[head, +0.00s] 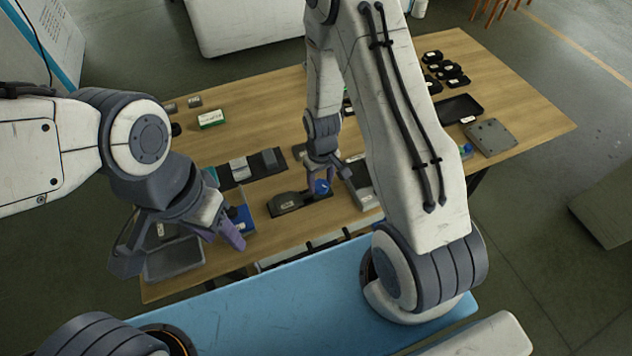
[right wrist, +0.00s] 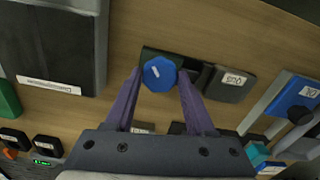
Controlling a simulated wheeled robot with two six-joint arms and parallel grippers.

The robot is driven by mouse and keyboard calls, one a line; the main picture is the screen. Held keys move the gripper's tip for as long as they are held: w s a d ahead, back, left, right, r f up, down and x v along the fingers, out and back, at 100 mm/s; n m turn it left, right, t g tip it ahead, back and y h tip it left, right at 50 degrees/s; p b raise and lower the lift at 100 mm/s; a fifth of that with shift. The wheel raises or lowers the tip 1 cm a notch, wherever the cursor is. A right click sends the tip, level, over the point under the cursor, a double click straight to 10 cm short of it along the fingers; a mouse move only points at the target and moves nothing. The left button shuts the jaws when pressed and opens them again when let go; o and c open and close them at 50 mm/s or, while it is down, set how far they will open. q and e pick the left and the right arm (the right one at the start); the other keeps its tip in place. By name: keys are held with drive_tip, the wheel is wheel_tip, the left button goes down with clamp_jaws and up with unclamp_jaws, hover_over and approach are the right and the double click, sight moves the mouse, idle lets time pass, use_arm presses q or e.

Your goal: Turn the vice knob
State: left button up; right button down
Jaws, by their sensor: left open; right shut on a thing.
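The blue vice knob (head: 322,188) has a white mark on its face and sits at the right end of a dark vice body (head: 288,203) on the wooden table. In the right wrist view the knob (right wrist: 158,72) lies between the purple fingertips. My right gripper (head: 320,180) is shut on the knob, one finger on each side of it. The fingers partly hide the dark part behind it. My left gripper (head: 186,248) is open and empty, above the table's front left, over a grey tray (head: 175,262).
A labelled grey block (right wrist: 232,84) stands just right of the knob in the right wrist view. A dark tray (head: 460,108), a grey plate (head: 492,138) and several small black parts (head: 445,70) lie at the table's right.

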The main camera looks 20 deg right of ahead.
sight(321, 184)
idle(0.5)
drive_tip(key=shift+c, duration=1.3)
unclamp_jaws()
wheel_tip(321, 184, up, 10)
drive_tip(key=shift+r, duration=0.25)
